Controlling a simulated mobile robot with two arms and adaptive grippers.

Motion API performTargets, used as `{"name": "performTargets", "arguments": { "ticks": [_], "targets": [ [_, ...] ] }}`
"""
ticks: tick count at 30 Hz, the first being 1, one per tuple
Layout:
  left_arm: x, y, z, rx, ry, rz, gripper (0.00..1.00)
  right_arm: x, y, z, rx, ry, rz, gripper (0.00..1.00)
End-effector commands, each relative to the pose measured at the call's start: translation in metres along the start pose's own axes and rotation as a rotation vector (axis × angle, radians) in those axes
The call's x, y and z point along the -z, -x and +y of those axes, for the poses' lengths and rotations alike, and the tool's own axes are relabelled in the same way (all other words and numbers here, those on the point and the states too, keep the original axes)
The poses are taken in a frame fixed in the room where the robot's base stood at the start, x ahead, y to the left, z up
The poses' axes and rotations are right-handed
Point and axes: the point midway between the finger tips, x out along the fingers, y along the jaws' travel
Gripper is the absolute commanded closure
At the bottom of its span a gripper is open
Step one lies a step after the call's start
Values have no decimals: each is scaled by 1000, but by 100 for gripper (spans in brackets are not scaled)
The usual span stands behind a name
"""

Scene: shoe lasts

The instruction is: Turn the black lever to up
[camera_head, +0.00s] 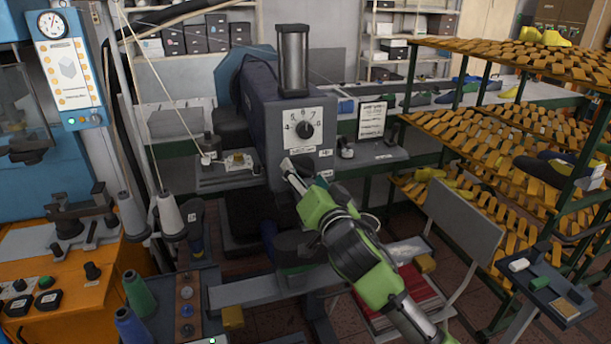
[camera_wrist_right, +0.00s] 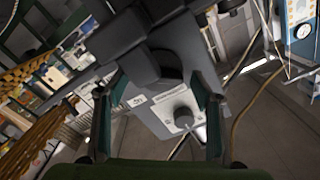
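A black knob-like lever (camera_head: 303,129) sits on a white dial plate with numbers, on the front of the dark grey machine (camera_head: 262,125). Its exact pointing direction is too small to tell. In the right wrist view the round knob (camera_wrist_right: 183,118) and its pale plate show upside down between the fingers. My right gripper (camera_head: 287,167) is below and slightly left of the dial, apart from it. Its two fingers (camera_wrist_right: 156,95) are spread wide in the wrist view, with nothing held between them. My left gripper is not in view.
A vertical grey cylinder (camera_head: 292,60) stands on the machine above the dial. Small shelves with fittings flank the machine. A rack (camera_head: 510,125) of wooden pieces and shoe lasts fills the right. An orange bench (camera_head: 85,290) with controls and thread cones stands at the left.

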Motion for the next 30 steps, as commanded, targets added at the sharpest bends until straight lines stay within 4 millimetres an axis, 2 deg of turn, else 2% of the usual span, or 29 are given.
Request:
{"name": "performTargets", "arguments": {
  "ticks": [1, 3, 4, 17, 30],
  "targets": [
    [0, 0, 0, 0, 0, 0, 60, 0, 0, 0, 0, 0, 0, 54],
    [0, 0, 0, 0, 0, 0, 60, 0, 0, 0, 0, 0, 0, 73],
    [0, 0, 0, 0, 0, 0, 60, 0, 0, 0, 0, 0, 0, 77],
    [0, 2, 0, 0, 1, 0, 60, 0, 0, 0, -1, 59, 0, 77],
    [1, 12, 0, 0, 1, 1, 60, 1, 0, 1, -3, 403, -1, 77]
  ]
}}
